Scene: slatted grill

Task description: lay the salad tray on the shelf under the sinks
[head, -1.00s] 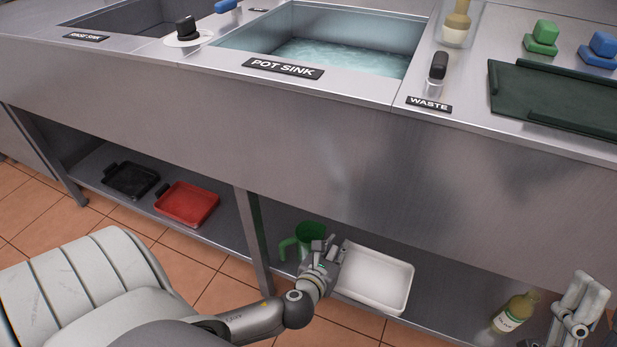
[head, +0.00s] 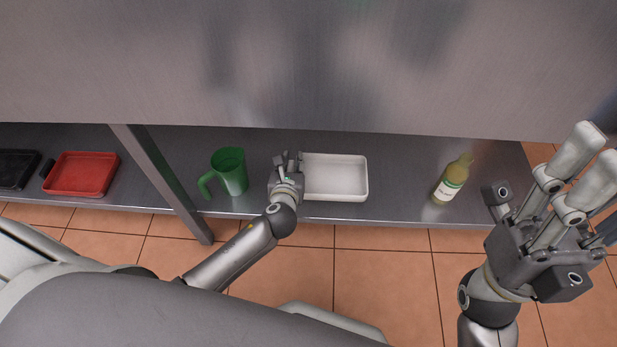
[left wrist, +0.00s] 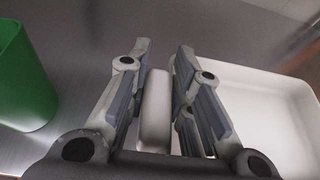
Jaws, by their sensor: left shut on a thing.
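The salad tray, a shallow white rectangular tray (head: 345,180), is at the steel shelf (head: 400,205) under the sinks, between a green jug and a bottle. It looks level and lies over the shelf, but I cannot tell whether its whole base touches. My left gripper (head: 287,163) is at the tray's left end, shut on its white handle (left wrist: 155,110). In the left wrist view, the fingers (left wrist: 157,85) stand on both sides of that handle, with the tray's basin (left wrist: 275,110) to the right. My right gripper (head: 555,185) is open and empty, at the right in front of the shelf.
The green jug (head: 231,172) stands just left of my left gripper; it also shows in the left wrist view (left wrist: 22,80). The bottle (head: 452,180) stands right of the tray with a gap. A steel leg (head: 160,180), red tray (head: 85,174) and black tray (head: 15,168) are further left.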

